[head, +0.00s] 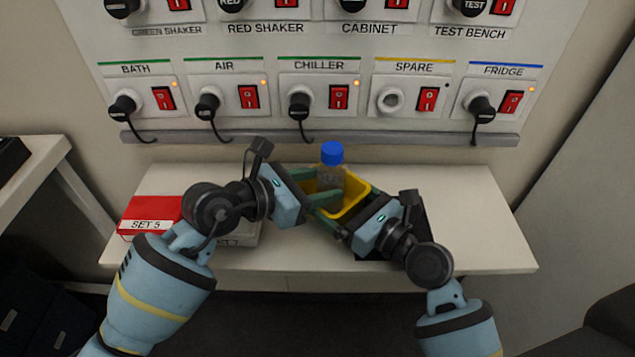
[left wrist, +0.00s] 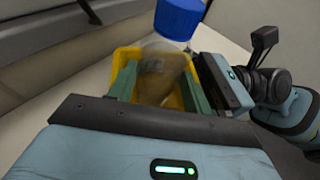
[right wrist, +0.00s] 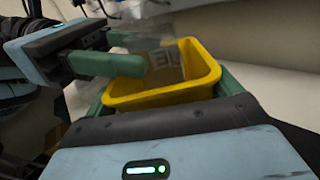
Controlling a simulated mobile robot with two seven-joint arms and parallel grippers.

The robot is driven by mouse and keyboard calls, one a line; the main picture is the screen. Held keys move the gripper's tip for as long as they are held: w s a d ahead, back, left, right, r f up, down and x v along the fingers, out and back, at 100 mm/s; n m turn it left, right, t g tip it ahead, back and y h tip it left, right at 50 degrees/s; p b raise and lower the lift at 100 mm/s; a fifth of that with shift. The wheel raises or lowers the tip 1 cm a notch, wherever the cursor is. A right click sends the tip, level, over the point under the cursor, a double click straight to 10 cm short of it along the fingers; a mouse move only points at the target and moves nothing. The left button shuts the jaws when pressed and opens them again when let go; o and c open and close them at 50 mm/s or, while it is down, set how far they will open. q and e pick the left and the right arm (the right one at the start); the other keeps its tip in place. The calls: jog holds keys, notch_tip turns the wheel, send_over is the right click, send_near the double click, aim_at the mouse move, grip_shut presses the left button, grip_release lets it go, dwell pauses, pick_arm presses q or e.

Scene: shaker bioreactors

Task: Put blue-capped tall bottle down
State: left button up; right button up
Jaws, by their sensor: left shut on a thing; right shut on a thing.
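The blue-capped tall bottle (head: 332,154) is upright in the head view, at the far part of the yellow bin (head: 356,203). My left gripper (head: 323,183) is shut on its clear body. The left wrist view shows the bottle's body (left wrist: 162,75) between the green fingers, with the yellow bin (left wrist: 122,57) around or behind it. Fingers and bin wall hide the bottle's base, so I cannot tell whether it touches anything. My right gripper (head: 342,212) is shut on the yellow bin, which also shows between its fingers in the right wrist view (right wrist: 160,97).
A pale bench (head: 465,230) carries the bin. A red SET 5 mat or box (head: 150,212) lies at its left. A dark object (head: 418,225) is partly hidden by my right arm. Behind is a wall panel (head: 215,75) with plugs and red switches. The bench's right part is clear.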

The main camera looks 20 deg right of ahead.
pick_arm(q)
jog(key=o, duration=1.2)
jog(key=shift+f, duration=0.1)
jog(key=v, duration=1.2)
pick_arm(e)
jog(key=o, duration=0.7)
jog(key=shift+o, duration=0.2)
